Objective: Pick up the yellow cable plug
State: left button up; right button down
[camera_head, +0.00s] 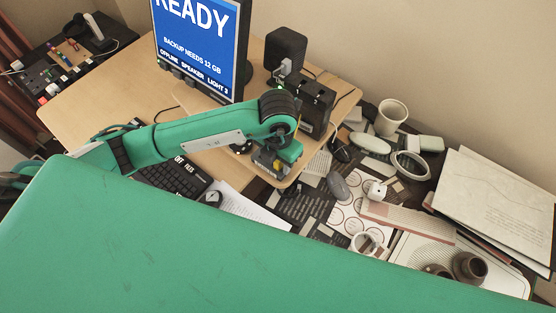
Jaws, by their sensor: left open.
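A small yellow piece, apparently the yellow cable plug (278,167), shows low beside my left gripper, near the edge of the raised wooden shelf. My left gripper (268,163) points down at the end of the green arm, over the right front corner of that shelf. It is open. The wrist hides much of the space between the fingers, and I cannot tell whether they touch the plug. My right gripper is not in view.
A monitor (205,42) stands behind my left arm, with black boxes (312,101) to its right. A keyboard (174,178) lies in front. The dark desk to the right is crowded with a mouse (338,186), a white cup (391,116), papers and dishes. The left desktop is mostly clear.

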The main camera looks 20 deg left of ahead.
pick_arm(q)
jog(key=shift+f, duration=0.1)
jog(key=shift+c, duration=0.4)
grip_shut()
